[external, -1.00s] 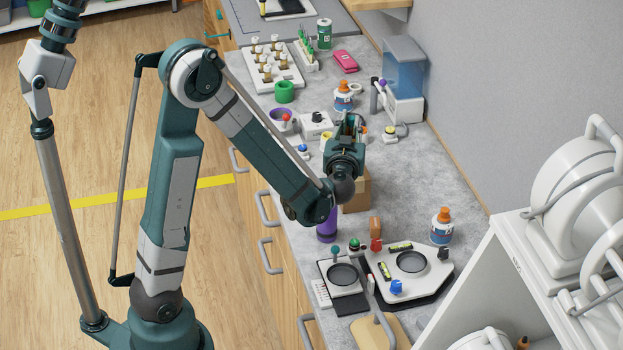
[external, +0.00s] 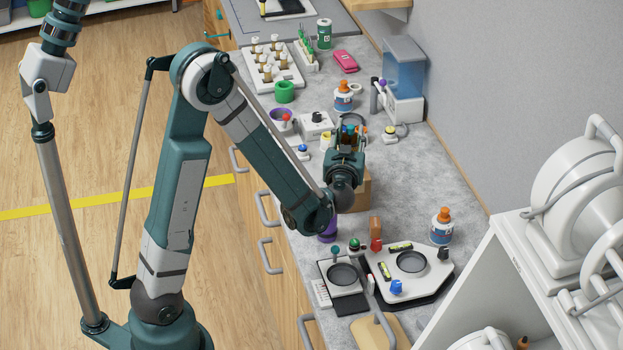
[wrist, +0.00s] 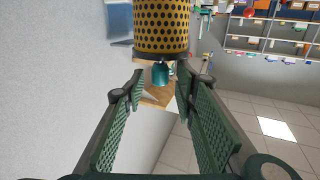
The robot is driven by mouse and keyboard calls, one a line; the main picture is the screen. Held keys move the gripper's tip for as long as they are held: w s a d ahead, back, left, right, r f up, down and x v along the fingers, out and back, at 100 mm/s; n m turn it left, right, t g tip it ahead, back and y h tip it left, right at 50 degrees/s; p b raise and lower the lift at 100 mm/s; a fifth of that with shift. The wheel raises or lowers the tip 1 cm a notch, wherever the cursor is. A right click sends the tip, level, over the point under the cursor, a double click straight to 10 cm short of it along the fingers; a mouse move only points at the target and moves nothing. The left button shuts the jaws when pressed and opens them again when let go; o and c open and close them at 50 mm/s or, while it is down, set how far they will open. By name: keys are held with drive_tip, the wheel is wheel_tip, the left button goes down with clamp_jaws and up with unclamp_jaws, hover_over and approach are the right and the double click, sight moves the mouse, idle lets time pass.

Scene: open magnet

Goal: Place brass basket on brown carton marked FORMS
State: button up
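The brass basket (wrist: 162,27), yellow with dark holes and a dark rim, stands ahead of the fingertips at the top of the upside-down wrist view. My gripper (wrist: 164,82) is open, its two green ridged fingers apart with nothing held between them. In the external view my gripper (external: 348,138) is above the counter, pointing away from the camera; a dark ring just past it may be the basket's rim, the rest being hidden. A brown carton (external: 358,190) stands just below my gripper, partly covered by the arm; no marking on it is readable.
A purple item (external: 327,237) stands by the carton. A water-tank device (external: 404,80) stands behind. The counter right of the carton is clear.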

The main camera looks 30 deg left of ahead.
drive_tip(key=shift+r, duration=0.1)
idle(0.3)
drive_tip(key=shift+r, duration=0.1)
drive_tip(key=p+v, duration=0.1)
drive_tip(key=v, duration=1.1)
drive_tip(key=shift+a, duration=0.1)
idle(0.6)
